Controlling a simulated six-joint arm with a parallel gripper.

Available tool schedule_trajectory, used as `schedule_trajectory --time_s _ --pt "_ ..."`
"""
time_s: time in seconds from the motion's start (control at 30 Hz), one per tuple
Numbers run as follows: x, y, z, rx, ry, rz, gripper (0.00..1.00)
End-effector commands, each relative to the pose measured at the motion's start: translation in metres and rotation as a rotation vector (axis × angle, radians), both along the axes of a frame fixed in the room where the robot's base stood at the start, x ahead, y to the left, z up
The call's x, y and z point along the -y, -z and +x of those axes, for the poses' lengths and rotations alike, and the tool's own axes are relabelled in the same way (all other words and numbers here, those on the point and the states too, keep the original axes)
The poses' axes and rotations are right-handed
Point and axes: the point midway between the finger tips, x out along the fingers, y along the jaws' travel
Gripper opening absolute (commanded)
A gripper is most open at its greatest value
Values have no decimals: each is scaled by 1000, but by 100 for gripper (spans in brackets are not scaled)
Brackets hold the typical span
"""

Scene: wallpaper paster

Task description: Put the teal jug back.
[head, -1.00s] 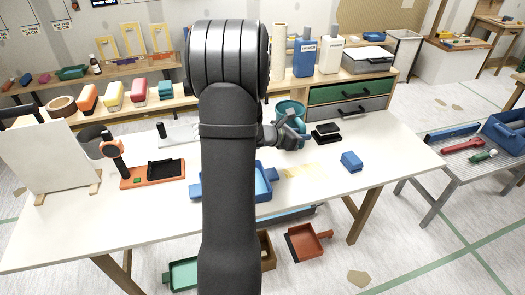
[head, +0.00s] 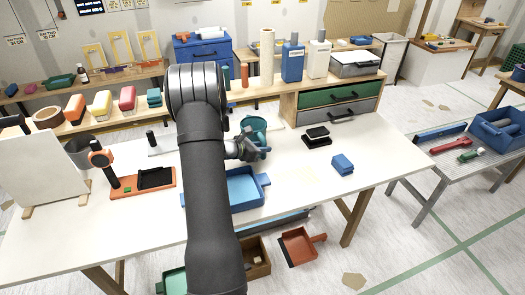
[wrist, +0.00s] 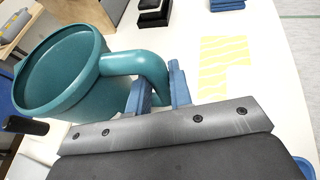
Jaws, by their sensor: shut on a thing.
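The teal jug (wrist: 70,70) fills the left of the wrist view, its open mouth showing and its handle (wrist: 140,62) reaching toward my gripper. My gripper (wrist: 160,88) has its blue fingers shut on that handle. In the head view the jug (head: 254,126) is at the back middle of the white table, just beyond my gripper (head: 256,148). The jug's base is partly hidden, so I cannot tell whether it touches the table.
A blue tray (head: 240,190) lies in front of the gripper. Black blocks (head: 317,137) and a blue block (head: 343,164) are to the right. A drawer unit (head: 338,100) stands behind. An orange stand (head: 140,184) is at left. Yellowish strips (wrist: 222,62) mark the table.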

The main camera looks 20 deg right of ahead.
Motion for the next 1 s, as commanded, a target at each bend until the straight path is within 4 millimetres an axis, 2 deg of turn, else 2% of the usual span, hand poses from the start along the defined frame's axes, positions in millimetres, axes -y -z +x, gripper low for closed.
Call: schedule_trajectory --time_s 0.1,0.47,0.5,0.6,0.9,1.0 --pt "0 14 0 -1 0 0 0" --pt "0 18 0 -1 0 -1 0" --pt "0 17 0 -1 0 0 25" --pt "0 17 0 0 0 0 41" --pt "0 18 0 -1 0 0 41" --pt "-8 15 -2 0 -2 -1 41"
